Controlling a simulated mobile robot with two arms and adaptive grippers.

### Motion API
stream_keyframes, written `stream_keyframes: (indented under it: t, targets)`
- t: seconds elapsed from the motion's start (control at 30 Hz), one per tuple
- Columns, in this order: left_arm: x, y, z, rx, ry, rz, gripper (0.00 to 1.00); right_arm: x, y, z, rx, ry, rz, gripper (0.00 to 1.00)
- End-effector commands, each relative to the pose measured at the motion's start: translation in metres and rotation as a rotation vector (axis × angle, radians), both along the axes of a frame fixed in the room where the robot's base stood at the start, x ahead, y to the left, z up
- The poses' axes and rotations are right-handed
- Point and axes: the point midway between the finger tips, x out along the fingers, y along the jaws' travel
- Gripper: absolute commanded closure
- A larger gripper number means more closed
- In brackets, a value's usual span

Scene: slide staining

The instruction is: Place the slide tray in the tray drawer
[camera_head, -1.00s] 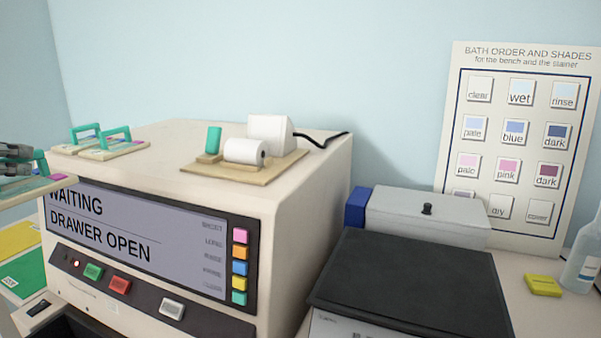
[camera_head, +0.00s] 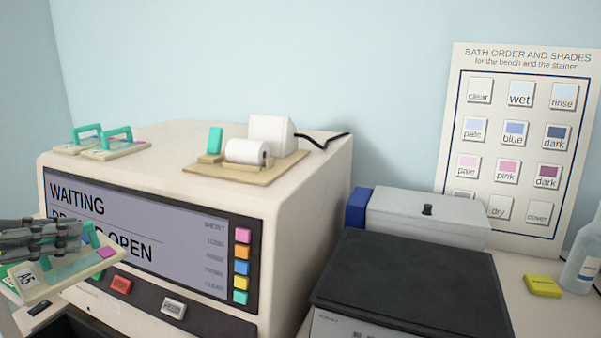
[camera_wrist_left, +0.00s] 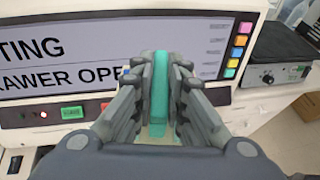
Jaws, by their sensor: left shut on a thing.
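My left gripper (camera_head: 62,240) is at the left edge of the head view, in front of the stainer's screen. It is shut on the green handle of a cream slide tray (camera_head: 52,283), which has an "A5" label and a pink patch. In the left wrist view the green handle (camera_wrist_left: 161,80) sits between the fingers of the gripper (camera_wrist_left: 160,95). The tray is held in the air, tilted in the head view. The stainer's screen (camera_head: 190,240) reads "WAITING" and "DRAWER OPEN", partly covered by the gripper. A dark opening (camera_head: 70,325) shows at the bottom edge, below the tray. My right gripper is not in view.
Two more trays with green handles (camera_head: 115,150) lie on the stainer's top (camera_head: 190,135), with a paper roll (camera_head: 246,151) on a board. A dark-topped box (camera_head: 410,280) and a grey box (camera_head: 425,217) stand to the right.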

Motion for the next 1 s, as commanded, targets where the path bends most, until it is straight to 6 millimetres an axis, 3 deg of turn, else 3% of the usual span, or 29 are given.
stream_keyframes:
  t: [0.4, 0.6, 0.7, 1.0]
  targets:
    - [-0.058, -0.129, -0.165, -0.011, 0.008, -0.254, 1.00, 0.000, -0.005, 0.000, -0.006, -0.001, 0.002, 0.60]
    - [-0.076, -0.173, -0.221, -0.005, 0.001, -0.342, 1.00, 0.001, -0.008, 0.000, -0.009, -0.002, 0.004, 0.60]
    - [-0.081, -0.185, -0.236, -0.001, 0.000, -0.368, 1.00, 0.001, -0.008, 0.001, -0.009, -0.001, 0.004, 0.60]
    - [-0.079, -0.183, -0.227, -0.002, -0.003, -0.363, 1.00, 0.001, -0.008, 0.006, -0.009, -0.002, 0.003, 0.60]
